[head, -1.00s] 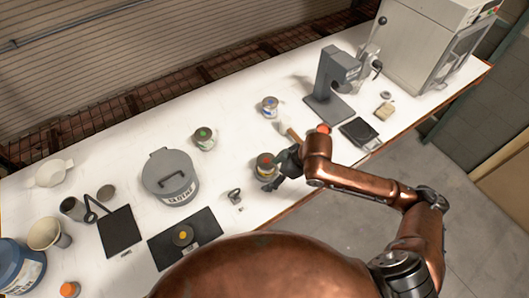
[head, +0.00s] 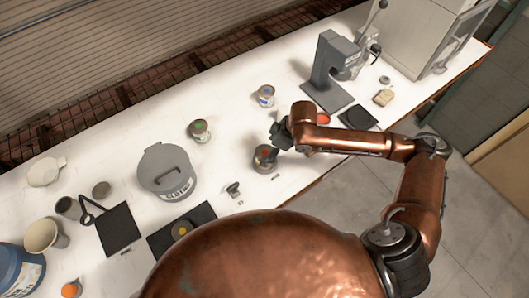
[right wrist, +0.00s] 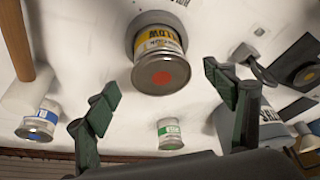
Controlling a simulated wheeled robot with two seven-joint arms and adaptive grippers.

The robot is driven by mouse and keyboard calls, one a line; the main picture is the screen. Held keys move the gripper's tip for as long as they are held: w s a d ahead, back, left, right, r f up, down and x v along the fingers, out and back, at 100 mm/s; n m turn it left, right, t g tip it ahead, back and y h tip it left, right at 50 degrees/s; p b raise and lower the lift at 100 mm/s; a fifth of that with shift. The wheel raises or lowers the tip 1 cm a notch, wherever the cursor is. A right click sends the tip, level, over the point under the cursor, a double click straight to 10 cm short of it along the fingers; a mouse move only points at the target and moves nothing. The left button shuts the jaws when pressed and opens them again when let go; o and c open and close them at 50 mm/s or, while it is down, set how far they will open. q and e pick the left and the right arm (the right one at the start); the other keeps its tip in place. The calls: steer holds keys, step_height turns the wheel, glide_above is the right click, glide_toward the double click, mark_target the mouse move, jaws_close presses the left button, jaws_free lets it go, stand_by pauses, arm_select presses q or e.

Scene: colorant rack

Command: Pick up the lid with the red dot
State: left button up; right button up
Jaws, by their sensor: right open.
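The lid with the red dot (right wrist: 166,77) sits on a can with a yellow-and-white label (right wrist: 157,42) in the right wrist view. In the head view this can (head: 265,160) stands near the front edge of the table, its lid partly dark and hard to read. My right gripper (right wrist: 160,82) is open and empty. Its fingers stand apart on either side of the lid in the wrist view, without visible contact. In the head view the right gripper (head: 279,136) is just behind and above the can. My left gripper is not in view.
A blue-marked can (head: 265,96) and a green-marked can (head: 200,131) stand farther back. A large grey lidded bucket (head: 168,170) is to the left. A grey press stand (head: 328,75) and a black pad (head: 357,117) are to the right.

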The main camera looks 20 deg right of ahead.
steer(key=shift+w+a+f, duration=0.1)
steer(key=shift+a+f, duration=0.1)
steer(key=shift+f, duration=0.2)
steer(key=c, duration=0.9)
steer(key=shift+o, duration=0.2)
steer(key=shift+r, duration=0.15)
